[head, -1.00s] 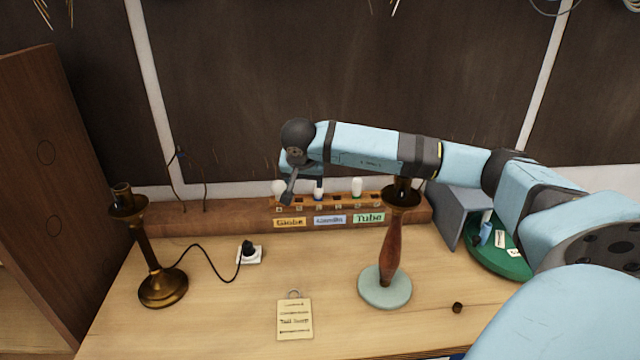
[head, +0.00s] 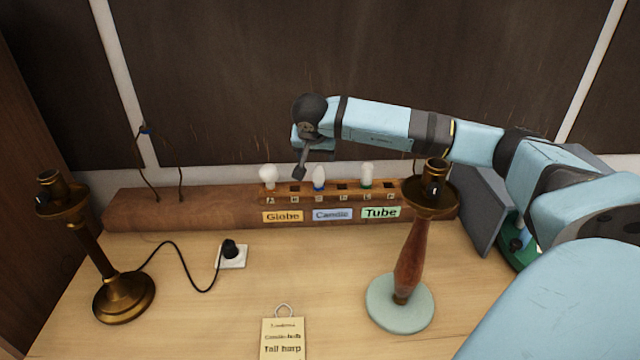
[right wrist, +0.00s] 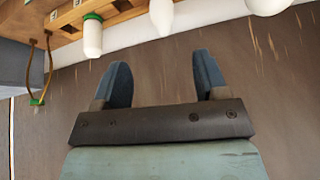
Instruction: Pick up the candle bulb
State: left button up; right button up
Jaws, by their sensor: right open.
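The candle bulb (head: 319,181), white with a blue base, stands upright in the wooden rack (head: 330,190) above the blue "Candle" label (head: 332,214). A round globe bulb (head: 268,177) is to its left and a green-based tube bulb (head: 367,176) to its right. My right gripper (head: 300,172) is close to the candle bulb, at its upper left in the head view. In the right wrist view the gripper (right wrist: 162,72) is open and empty, with the candle bulb (right wrist: 161,16) beyond the gap between its fingers. My left gripper is not in view.
A brass lamp stand (head: 122,292) with a cord to a white socket (head: 231,257) stands left. A wooden lamp stand (head: 411,255) with a pale base stands in front of the rack's right end. A note card (head: 282,338) lies at the front. A grey panel (head: 482,208) stands right.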

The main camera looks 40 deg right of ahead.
aim_at(318, 173)
jog(key=p+x, duration=0.1)
jog(key=x, duration=0.6)
jog(key=shift+a, duration=0.1)
jog(key=shift+w+d+f, duration=0.1)
jog(key=shift+d+f, duration=0.1)
jog(key=shift+f, duration=0.25)
jog(key=shift+w+f+p, duration=0.1)
jog(key=shift+f+p, duration=0.2)
jog(key=shift+p, duration=0.05)
jog(key=p+x, duration=0.1)
jog(key=x, duration=0.3)
jog(key=shift+w+f, duration=0.1)
jog(key=shift+f, duration=0.2)
jog(key=shift+c, duration=0.5)
jog(key=c, duration=0.9)
